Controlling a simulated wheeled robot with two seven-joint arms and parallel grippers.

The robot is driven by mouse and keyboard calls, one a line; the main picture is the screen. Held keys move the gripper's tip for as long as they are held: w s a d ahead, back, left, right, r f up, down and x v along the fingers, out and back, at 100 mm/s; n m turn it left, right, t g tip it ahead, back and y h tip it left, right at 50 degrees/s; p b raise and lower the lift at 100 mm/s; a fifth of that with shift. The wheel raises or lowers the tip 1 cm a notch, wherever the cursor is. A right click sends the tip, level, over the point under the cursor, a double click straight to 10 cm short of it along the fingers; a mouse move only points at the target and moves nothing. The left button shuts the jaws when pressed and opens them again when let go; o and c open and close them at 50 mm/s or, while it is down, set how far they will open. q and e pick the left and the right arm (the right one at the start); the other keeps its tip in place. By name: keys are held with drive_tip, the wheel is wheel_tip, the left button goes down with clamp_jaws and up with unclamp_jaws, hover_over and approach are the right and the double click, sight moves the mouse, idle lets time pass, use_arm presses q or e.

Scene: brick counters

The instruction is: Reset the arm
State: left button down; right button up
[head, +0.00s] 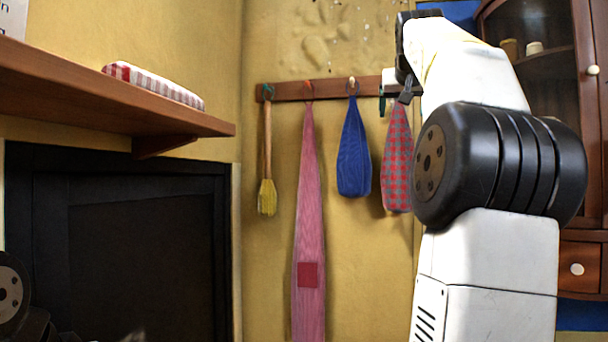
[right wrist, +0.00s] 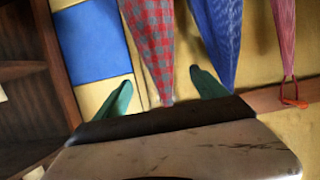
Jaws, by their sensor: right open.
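My right arm rises on the right of the head view, with its right gripper (head: 393,98) up at the wall rack (head: 325,90). In the right wrist view the right gripper (right wrist: 162,90) is open, its two green fingertips apart. The red-and-grey checked cloth (head: 397,165) hangs just below the gripper. In the right wrist view the narrow end of this checked cloth (right wrist: 155,40) shows between the fingers; I cannot tell whether they touch it. A dark round part of my left arm shows at the lower left of the head view, but its gripper does not.
A blue cloth (head: 354,150), a long pink cloth (head: 309,220) and a yellow brush (head: 267,195) hang from the rack. A wooden shelf (head: 110,90) with a folded cloth (head: 152,84) is at left. A wooden cabinet (head: 590,150) stands at right, behind my arm.

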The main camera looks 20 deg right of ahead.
drive_tip(key=s+a+f+n+g+y, duration=0.1)
drive_tip(key=s+a+f+n+y, duration=0.15)
drive_tip(key=a+f, duration=0.75)
drive_tip(key=s+a+f+n+g+y, duration=0.15)
drive_tip(key=a+f+y, duration=0.25)
drive_tip(key=a+f, duration=0.6)
drive_tip(key=s+a+f+g, duration=0.1)
drive_tip(key=s+a+f, duration=0.3)
drive_tip(key=f, duration=0.5)
drive_tip(key=s+a+f+n+g+y, duration=0.1)
drive_tip(key=s+a+f, duration=0.2)
drive_tip(key=s+f, duration=0.4)
drive_tip(key=s+a+f+n+g+y, duration=0.1)
drive_tip(key=s+a+f, duration=0.3)
drive_tip(key=f, duration=0.7)
drive_tip(key=shift+s+a+f+g, duration=0.3)
drive_tip(key=shift+s+f+g, duration=0.1)
drive_tip(key=shift+s, duration=0.25)
drive_tip(key=shift+y, duration=0.25)
